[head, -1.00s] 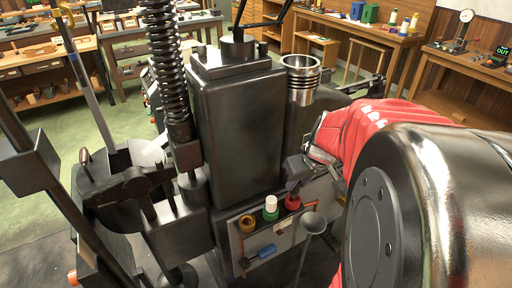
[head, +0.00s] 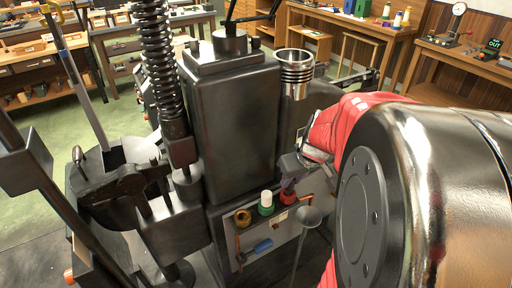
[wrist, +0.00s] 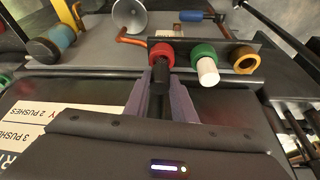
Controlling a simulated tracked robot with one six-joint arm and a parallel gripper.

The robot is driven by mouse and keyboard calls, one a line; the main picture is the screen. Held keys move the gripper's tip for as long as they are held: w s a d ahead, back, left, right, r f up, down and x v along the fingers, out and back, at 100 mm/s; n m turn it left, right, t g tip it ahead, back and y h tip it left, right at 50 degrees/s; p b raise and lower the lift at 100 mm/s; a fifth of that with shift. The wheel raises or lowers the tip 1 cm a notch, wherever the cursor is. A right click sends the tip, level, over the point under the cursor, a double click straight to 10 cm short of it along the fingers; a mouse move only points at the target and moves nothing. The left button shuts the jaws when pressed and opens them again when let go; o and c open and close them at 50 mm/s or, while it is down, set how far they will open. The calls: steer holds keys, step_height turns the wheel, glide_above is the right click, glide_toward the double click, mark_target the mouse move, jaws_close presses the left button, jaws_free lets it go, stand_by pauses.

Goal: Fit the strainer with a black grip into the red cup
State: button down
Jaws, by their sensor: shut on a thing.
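The red cup (wrist: 161,50) sits in a row on a small rack, and it also shows in the head view (head: 287,195). The strainer's black grip (wrist: 160,76) stands out from the red cup toward my gripper (wrist: 163,92). My gripper is shut on this grip, with one purple-grey finger on each side. The grip's far end overlaps the red cup; I cannot tell how deep the strainer sits. In the head view my gripper (head: 289,177) is right above the red cup, and the strainer is mostly hidden.
Beside the red cup are a green cup (head: 265,210) with a white grip (head: 266,197) and a yellow ring (head: 243,217). A grey funnel (head: 309,216) and a blue-handled tool (head: 263,245) are close by. A tall dark machine block (head: 235,130) stands behind.

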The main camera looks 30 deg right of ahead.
steer(key=shift+f, duration=0.95)
steer(key=c, duration=1.4)
jaws_free()
